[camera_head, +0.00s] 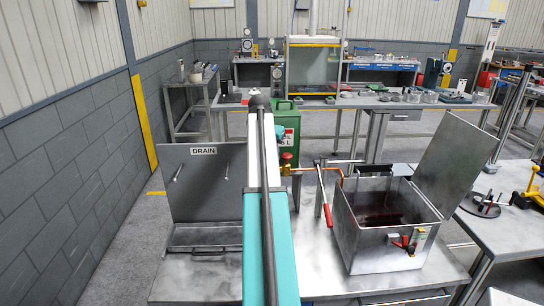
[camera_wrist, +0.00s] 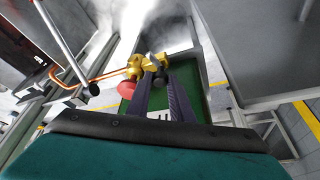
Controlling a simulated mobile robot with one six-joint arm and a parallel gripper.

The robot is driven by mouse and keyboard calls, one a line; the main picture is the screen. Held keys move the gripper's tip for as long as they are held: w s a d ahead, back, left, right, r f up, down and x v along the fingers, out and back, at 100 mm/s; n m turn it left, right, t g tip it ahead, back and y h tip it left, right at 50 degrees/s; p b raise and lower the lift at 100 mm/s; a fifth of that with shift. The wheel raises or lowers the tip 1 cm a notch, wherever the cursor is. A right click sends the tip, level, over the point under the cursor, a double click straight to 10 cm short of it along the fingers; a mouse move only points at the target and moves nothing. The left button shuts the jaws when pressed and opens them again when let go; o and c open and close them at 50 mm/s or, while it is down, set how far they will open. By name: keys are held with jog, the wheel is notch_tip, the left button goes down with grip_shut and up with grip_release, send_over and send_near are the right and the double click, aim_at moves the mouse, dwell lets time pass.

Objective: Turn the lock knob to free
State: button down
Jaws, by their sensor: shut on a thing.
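A brass valve fitting (camera_wrist: 135,66) sits in front of a green cabinet in the wrist view, with a red round knob (camera_wrist: 127,89) on its left. My gripper (camera_wrist: 157,76) has its two dark fingers at the right part of the fitting. It is shut on a small dark knob there, which I take as the lock knob; the fingers partly hide it, and its turn position cannot be read. In the head view the brass fitting (camera_head: 285,171) and red knob (camera_head: 287,156) show just right of my arm, which hides my gripper.
A copper pipe (camera_wrist: 95,77) runs left from the fitting. A red-handled lever (camera_head: 326,208) and an open metal tank (camera_head: 385,250) with a raised lid (camera_head: 460,165) stand to the right. A DRAIN panel (camera_head: 200,185) stands left. The green cabinet (camera_head: 288,122) is behind.

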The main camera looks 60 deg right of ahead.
jog(key=shift+d+r+m+g, duration=0.15)
jog(key=shift+m+g, duration=0.45)
jog(key=shift+m, duration=0.9)
jog(key=c, duration=1.9)
grip_release()
jog(key=shift+o, duration=0.2)
jog(key=shift+w+a+r+b, duration=0.15)
jog(key=shift+a+r+b, duration=0.25)
jog(key=shift+r, duration=0.25)
jog(key=b+v, duration=0.2)
jog(key=v, duration=1)
jog(key=shift+b, duration=0.35)
